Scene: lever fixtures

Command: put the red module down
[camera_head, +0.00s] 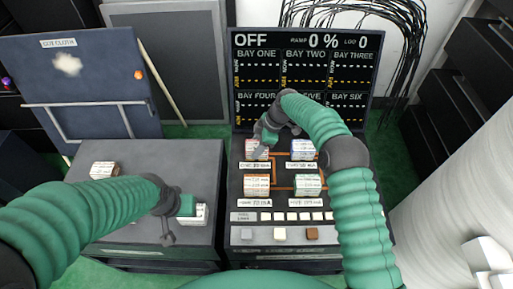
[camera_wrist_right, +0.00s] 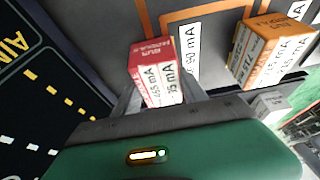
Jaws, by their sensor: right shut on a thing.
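The red module (camera_head: 252,148), with a red top and white labelled sides, is at the upper left bay of the dark panel (camera_head: 240,217). My right gripper (camera_head: 261,147) is shut on it. In the right wrist view the red module (camera_wrist_right: 156,78) stands between the fingers of my right gripper (camera_wrist_right: 158,92). Its underside is hidden, so I cannot tell whether it touches the panel. My left gripper (camera_head: 170,228) is over the left table, beside a white module (camera_head: 201,215) partly hidden by it; its jaws are unclear.
A blue module (camera_head: 303,149), an orange module (camera_head: 257,186) and a green module (camera_head: 308,185) occupy the other panel spots. A row of white keys and coloured buttons lies in front. A display (camera_head: 306,80) reading OFF stands behind. Another module (camera_head: 103,170) sits on the left table (camera_head: 140,155).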

